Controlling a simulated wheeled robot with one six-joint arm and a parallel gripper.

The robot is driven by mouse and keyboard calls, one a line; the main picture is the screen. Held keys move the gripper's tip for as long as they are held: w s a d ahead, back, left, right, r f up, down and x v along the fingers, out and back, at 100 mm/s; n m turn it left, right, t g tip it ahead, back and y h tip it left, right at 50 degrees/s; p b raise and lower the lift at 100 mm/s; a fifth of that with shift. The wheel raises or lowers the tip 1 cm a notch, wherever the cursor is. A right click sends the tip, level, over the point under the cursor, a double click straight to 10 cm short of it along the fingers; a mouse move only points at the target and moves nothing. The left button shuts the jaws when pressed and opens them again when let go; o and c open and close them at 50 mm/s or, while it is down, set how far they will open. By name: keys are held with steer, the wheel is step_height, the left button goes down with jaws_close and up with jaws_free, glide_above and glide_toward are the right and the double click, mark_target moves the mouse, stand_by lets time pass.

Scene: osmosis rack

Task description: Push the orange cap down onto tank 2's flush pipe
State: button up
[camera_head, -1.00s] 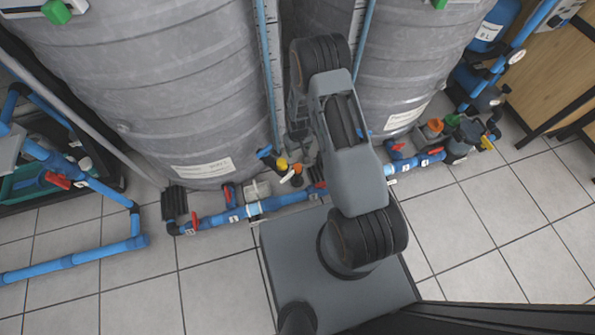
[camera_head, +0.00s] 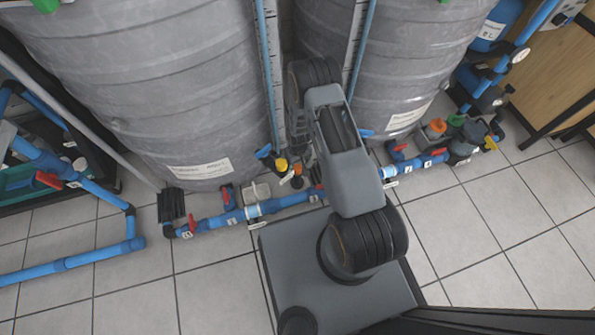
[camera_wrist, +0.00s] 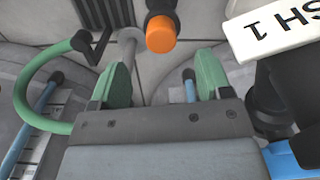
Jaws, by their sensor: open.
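An orange cap (camera_wrist: 161,34) sits on the end of a black pipe in the wrist view, just beyond my fingertips and near the middle. Whether it is fully seated cannot be told. My gripper (camera_wrist: 163,78) has two green fingers spread apart with nothing between them. In the head view my arm mostly hides the gripper, low between the two grey tanks. A small orange part (camera_head: 297,169) shows there beside a yellow cap (camera_head: 281,164). A white label (camera_wrist: 272,26), upside down and cut off, reads "SH 1" in the wrist view.
Blue pipes with red valve handles (camera_head: 228,196) run along the floor before the left tank (camera_head: 150,90) and right tank (camera_head: 405,70). Another orange-topped part (camera_head: 437,126) stands at right.

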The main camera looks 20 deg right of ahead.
mark_target(298, 168)
steer(key=shift+f, duration=0.95)
steer(key=shift+w+f+b, duration=0.15)
steer(key=shift+f+b, duration=1.7)
steer(key=shift+f, duration=0.8)
steer(key=shift+r, duration=0.1)
steer(key=shift+c, duration=0.3)
steer(key=c, duration=0.9)
